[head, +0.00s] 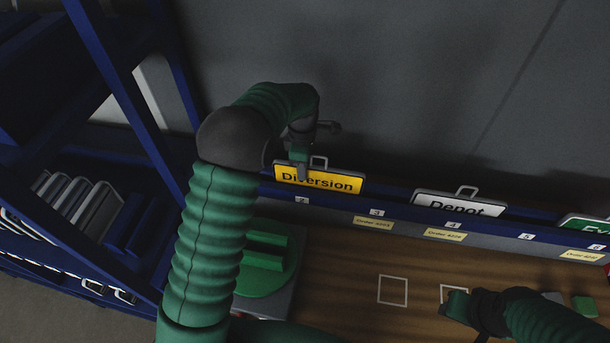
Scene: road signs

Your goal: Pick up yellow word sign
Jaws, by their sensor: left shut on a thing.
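The yellow word sign (335,180) reads "Diversion" in black and has a grey handle loop on top. It is at the blue rail behind the wooden table, near slot label 2. I cannot tell whether the sign still touches the rail. My right gripper (452,303) is at the lower right over the table, away from the signs; its fingers are too unclear to read.
A white "Depot" sign (459,204) and a green sign (584,226) stand along the blue rail (390,205) to the right. Yellow order labels sit below. The wooden table (340,260) has white outlined squares. A blue shelf rack (125,110) stands close on the left. A green round piece (262,280) lies by my left arm.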

